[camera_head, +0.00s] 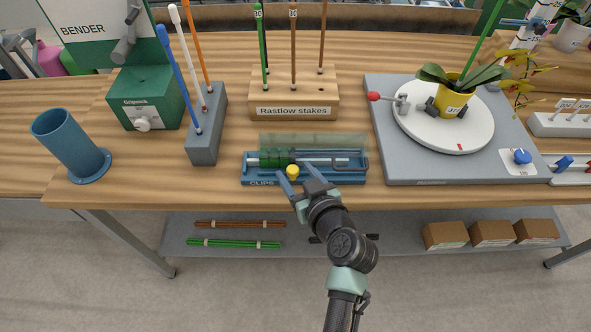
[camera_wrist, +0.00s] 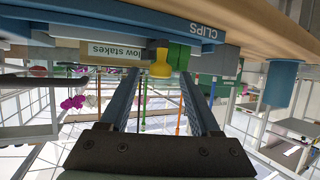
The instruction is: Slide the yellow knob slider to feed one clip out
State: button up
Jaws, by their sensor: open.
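The yellow knob (camera_head: 292,172) sits at the front of the blue clip dispenser (camera_head: 345,181), which is marked CLIPS and stands at the table's front edge. Green clips (camera_head: 270,158) lie in the dispenser, left of the middle, along a pale rod. My gripper (camera_head: 297,181) is open at the dispenser's front, close to the knob. In the wrist view, which is upside down, the yellow knob (camera_wrist: 160,66) shows between the spread fingers of my gripper (camera_wrist: 160,84), near their tips. I cannot tell whether either finger touches it.
A clear greenish cover (camera_head: 313,141) stands along the dispenser's back. The wooden stake block (camera_head: 310,101) is behind it, the grey stake holder (camera_head: 204,148) to the left. The grey board (camera_head: 400,168) with a turntable and potted orchid is close on the right. A blue cup (camera_head: 67,140) stands far left.

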jog(key=shift+w+a+f, duration=0.15)
jog(key=shift+w, duration=0.25)
grip_shut()
dwell(1.3)
